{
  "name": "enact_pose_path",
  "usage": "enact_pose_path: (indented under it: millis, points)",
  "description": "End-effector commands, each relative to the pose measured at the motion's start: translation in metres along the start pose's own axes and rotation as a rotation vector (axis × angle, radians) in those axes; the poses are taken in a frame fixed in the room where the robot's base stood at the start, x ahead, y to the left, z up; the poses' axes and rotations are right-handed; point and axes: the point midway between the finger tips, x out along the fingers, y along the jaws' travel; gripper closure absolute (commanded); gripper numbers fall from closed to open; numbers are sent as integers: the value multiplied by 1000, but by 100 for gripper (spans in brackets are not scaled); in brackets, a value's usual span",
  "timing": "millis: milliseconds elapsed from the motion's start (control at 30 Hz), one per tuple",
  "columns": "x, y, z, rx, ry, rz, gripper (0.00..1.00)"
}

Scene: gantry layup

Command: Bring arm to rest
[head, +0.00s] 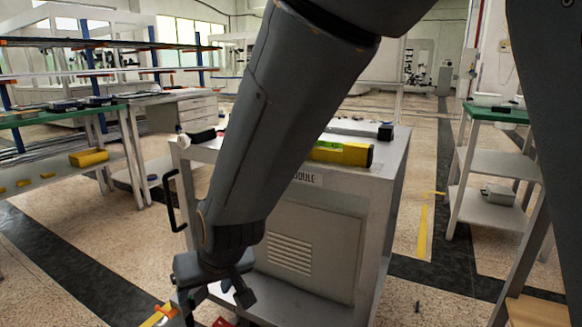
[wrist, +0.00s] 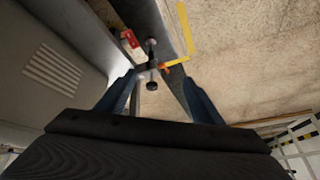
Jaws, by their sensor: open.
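My arm reaches down across the middle of the head view, in front of a grey cabinet (head: 310,245). My gripper (head: 215,292) hangs low, beside the cabinet's left front. In the wrist view my gripper (wrist: 158,78) has its two blue-grey fingers spread apart, with nothing held between them. Beyond the fingertips is a small dark object with an orange tip (wrist: 152,72); I cannot tell what it is. A red item (wrist: 130,39) lies past it. My arm hides part of the cabinet top.
A green-topped bench (head: 60,118) stands left and a shelved stand (head: 490,160) right. Open floor with yellow tape (head: 423,232) lies between cabinet and stand.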

Motion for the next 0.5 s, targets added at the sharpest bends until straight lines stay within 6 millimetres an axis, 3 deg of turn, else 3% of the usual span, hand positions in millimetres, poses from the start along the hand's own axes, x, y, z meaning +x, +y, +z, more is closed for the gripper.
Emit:
enact_pose_path:
  millis: [200,500]
  points:
    - [-60,23,70,14,-187,3,39]
    - [-110,39,141,28,-359,8,39]
